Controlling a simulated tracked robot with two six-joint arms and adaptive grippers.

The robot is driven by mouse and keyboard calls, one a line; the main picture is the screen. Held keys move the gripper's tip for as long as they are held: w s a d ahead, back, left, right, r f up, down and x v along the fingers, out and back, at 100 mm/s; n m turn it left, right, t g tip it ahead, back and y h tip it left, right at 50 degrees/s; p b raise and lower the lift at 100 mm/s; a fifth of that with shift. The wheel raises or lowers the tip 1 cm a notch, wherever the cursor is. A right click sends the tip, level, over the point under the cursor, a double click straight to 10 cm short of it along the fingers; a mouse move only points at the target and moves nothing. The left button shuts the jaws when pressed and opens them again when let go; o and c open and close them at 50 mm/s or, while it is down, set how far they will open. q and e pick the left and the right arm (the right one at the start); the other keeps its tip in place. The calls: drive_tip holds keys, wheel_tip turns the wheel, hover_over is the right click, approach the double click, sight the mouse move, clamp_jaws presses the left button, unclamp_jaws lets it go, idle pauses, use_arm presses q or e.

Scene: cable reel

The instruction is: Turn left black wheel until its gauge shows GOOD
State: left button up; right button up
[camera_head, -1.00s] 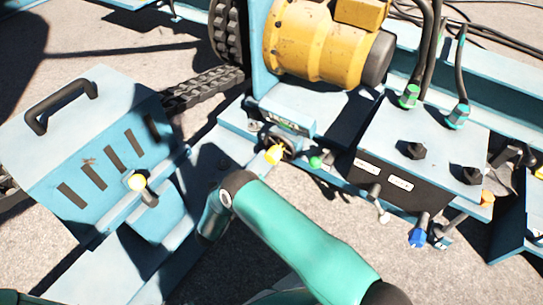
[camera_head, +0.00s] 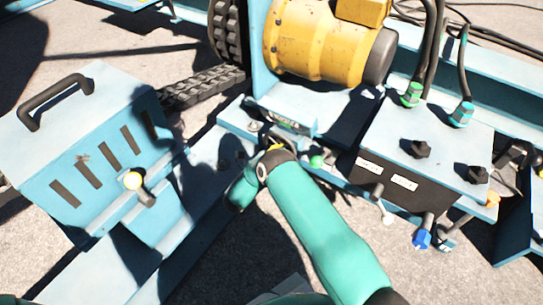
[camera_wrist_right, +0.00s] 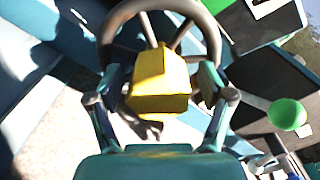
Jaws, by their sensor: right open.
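A black wheel (camera_wrist_right: 160,22) with thin spokes fills the top of the right wrist view. A yellow block (camera_wrist_right: 158,82) sits in front of its hub. My right gripper (camera_wrist_right: 158,90) is open, with one finger on each side of the yellow block; whether either finger touches it I cannot tell. In the head view my teal right arm covers most of the wheel, and only a bit of the yellow block (camera_head: 275,148) shows. A small panel (camera_head: 288,122) sits just above the wheel; its reading is too small to make out. My left gripper is not in view.
A green knob (camera_head: 316,161) sits right of the wheel. A control box (camera_head: 400,125) with black knobs and cables stands further right. A yellow motor (camera_head: 320,45) is behind.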

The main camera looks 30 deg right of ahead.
drive_tip(key=shift+c, duration=0.3)
clamp_jaws()
drive_tip(key=shift+a, duration=0.4)
drive_tip(key=shift+s+d, duration=0.15)
drive_tip(key=shift+d, duration=0.45)
